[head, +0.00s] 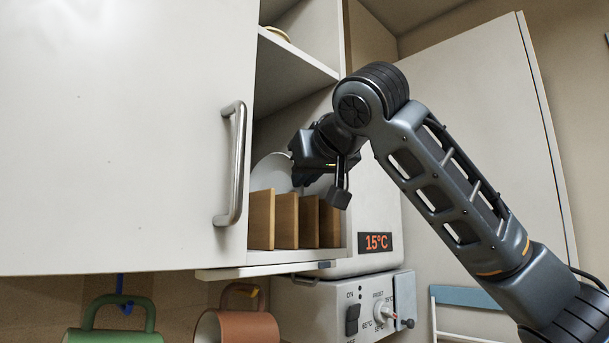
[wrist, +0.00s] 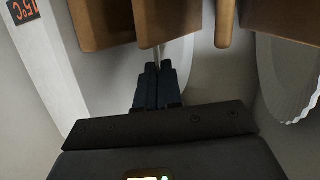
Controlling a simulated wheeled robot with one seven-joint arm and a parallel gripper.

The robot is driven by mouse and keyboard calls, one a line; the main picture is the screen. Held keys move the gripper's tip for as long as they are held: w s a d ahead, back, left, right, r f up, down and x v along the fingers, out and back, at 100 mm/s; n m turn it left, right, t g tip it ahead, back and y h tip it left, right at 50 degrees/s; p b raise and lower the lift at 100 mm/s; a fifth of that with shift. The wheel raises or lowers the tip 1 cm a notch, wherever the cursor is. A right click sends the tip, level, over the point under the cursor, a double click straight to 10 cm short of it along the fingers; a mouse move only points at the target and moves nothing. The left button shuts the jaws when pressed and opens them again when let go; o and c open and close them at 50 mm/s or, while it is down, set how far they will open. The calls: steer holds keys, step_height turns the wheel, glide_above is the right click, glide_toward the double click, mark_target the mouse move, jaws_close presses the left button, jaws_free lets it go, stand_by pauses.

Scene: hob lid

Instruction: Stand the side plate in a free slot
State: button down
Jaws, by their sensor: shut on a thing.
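In the wrist view my gripper (wrist: 158,72) is shut on the side plate (wrist: 182,58), which shows nearly edge-on as a pale sliver at the fingertips. The plate is upright, close by the dividers (wrist: 165,18); whether it touches the rack's base is hidden. Another plate, white with a fluted rim (wrist: 290,85), stands upright to one side; a white plate also shows left of my gripper in the head view (head: 270,172).
The cupboard door (head: 120,130) with its metal handle (head: 236,165) stands to the left. A shelf (head: 297,55) is above my gripper. A control panel (head: 350,305) and a 15°C display (head: 376,242) are at the lower right. Green (head: 115,325) and brown (head: 237,322) mugs hang below.

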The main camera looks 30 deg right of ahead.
steer(key=c, duration=1.2)
jaws_free()
steer(key=shift+f, duration=0.1)
steer(key=shift+b+v, duration=0.8)
steer(key=shift+v, duration=3.15)
